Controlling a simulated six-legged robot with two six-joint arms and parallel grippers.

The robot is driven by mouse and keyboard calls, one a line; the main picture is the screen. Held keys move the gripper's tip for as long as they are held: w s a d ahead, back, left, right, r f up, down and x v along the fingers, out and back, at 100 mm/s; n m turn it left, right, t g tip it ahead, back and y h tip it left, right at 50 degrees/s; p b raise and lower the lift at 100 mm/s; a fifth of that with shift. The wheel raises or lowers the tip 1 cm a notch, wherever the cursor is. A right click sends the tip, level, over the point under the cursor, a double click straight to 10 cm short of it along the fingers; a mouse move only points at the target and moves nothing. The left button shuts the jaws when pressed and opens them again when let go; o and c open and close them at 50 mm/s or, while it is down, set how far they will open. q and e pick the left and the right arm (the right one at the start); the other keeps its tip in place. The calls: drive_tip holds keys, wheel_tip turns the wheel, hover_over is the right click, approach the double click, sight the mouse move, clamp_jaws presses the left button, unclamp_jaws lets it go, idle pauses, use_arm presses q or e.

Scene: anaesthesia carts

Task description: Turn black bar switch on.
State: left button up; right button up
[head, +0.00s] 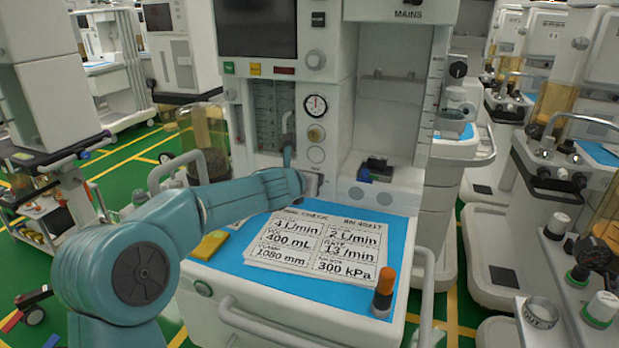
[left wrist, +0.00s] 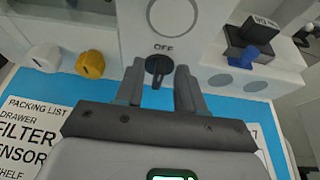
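A black bar switch (left wrist: 157,68) shows in the left wrist view on the pale front panel, right under the word OFF. Its bar stands roughly upright, close to the label. My left gripper (left wrist: 160,80) is open, with one grey finger on each side of the switch. The left finger looks closer to the bar; I cannot tell whether it touches. In the head view my left arm (head: 240,193) reaches over the blue worktop to the machine's panel, and the switch is not clearly visible there. My right gripper is in neither view.
A white card (head: 315,245) lies on the blue worktop (head: 232,262), near a yellow block (head: 209,245) and an orange-topped cylinder (head: 384,290). A white knob (left wrist: 44,57) and a yellow knob (left wrist: 90,64) sit left of the switch. A black-and-blue item (head: 375,170) stands on the right ledge.

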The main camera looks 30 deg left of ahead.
use_arm(q)
drive_tip(key=shift+w+f, duration=0.1)
drive_tip(key=shift+w, duration=0.25)
drive_tip(key=shift+s, duration=0.1)
clamp_jaws()
